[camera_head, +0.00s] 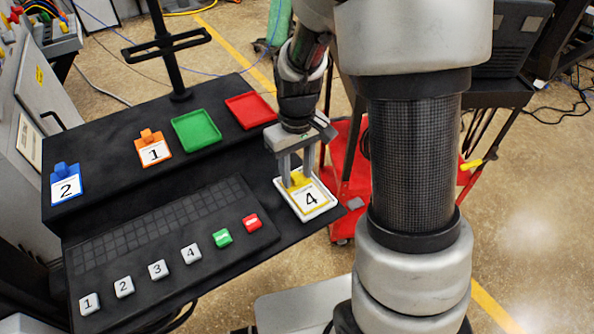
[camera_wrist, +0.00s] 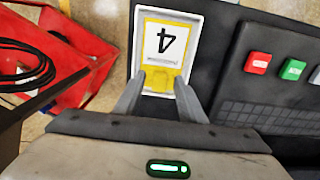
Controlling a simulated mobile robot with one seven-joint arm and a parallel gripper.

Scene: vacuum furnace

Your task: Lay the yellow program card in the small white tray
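The yellow program card (camera_head: 309,199), marked 4, lies within the rim of the small white tray (camera_head: 325,212) at the right end of the dark bench and looks flat. In the wrist view the card (camera_wrist: 165,42) is framed by the tray's white rim (camera_wrist: 198,45). My gripper (camera_head: 298,183) reaches down over the card's far end. Its fingertips (camera_wrist: 161,78) stand on either side of the card's yellow handle end. Whether they press on it or stand just clear, I cannot tell. The fingers hide part of that end.
A keypad (camera_head: 165,235) with several buttons lies left of the tray. Behind stand a blue card (camera_head: 66,186) marked 2, an orange card (camera_head: 153,152) marked 1, a green tray (camera_head: 196,131) and a red tray (camera_head: 250,111). A red cart (camera_head: 345,180) is beyond the bench's right end.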

